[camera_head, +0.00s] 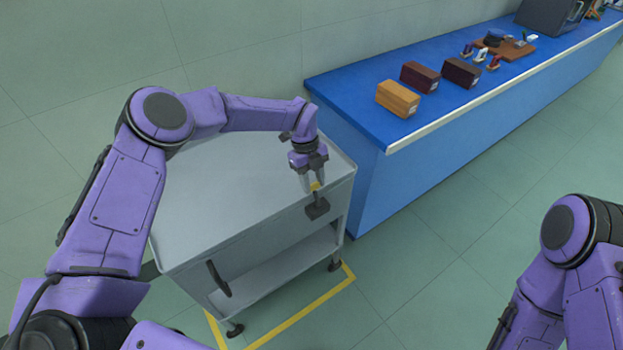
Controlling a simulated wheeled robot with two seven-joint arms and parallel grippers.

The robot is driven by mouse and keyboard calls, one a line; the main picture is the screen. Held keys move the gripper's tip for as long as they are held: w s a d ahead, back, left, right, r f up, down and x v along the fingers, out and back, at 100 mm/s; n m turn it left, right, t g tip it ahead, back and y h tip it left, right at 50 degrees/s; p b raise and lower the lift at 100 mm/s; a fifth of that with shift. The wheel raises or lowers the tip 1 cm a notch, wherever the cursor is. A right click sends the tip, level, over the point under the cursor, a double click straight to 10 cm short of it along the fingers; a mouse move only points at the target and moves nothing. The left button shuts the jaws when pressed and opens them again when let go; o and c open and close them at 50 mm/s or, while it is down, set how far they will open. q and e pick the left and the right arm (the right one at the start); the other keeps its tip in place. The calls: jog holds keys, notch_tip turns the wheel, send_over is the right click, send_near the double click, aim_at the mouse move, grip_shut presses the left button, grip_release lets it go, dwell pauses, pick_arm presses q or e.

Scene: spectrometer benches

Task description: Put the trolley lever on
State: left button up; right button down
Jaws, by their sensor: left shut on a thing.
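The grey trolley (225,190) stands in the middle of the view, beside the blue bench. Its lever (316,198) is a dark stem with a yellow tip, rising from a dark block (317,210) at the trolley's right front edge. My left gripper (315,186) reaches over the trolley top from above and is shut on the lever's yellow tip, which its fingers partly cover. My right arm shows at the lower right, but its gripper is out of view.
A dark handle (218,279) sits on the trolley's front left. Yellow floor lines (310,306) run by its wheels. The blue bench (350,100) carries an orange box (398,98), two dark red boxes and small instruments. The trolley top is bare.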

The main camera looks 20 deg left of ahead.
pick_arm(q)
jog(key=shift+s+d+t+y, duration=0.4)
jog(key=shift+d+t+y, duration=0.1)
jog(key=shift+y, duration=0.2)
jog(key=shift+s+d+t+y+b, duration=0.2)
jog(key=shift+d+t+y+b, duration=0.15)
jog(key=shift+b, duration=0.25)
jog(key=shift+s+d+f+t+y+b, duration=0.25)
jog(key=shift+s+d+t+y+b, duration=0.65)
jog(key=shift+b, duration=1.1)
jog(key=shift+s+d+f+t+y+b, duration=0.25)
jog(key=shift+d+t+y+b, duration=0.4)
jog(key=shift+y+b, duration=1)
jog(key=shift+s+d+f+t+y+b, duration=0.2)
jog(key=shift+s+d+t+y+b, duration=0.6)
jog(key=shift+b, duration=1.55)
jog(key=shift+w+a, duration=0.15)
jog(key=shift+a, duration=0.1)
jog(key=o, duration=1.1)
jog(key=shift+w, duration=0.1)
jog(key=shift+c, duration=0.2)
jog(key=shift+r, duration=0.1)
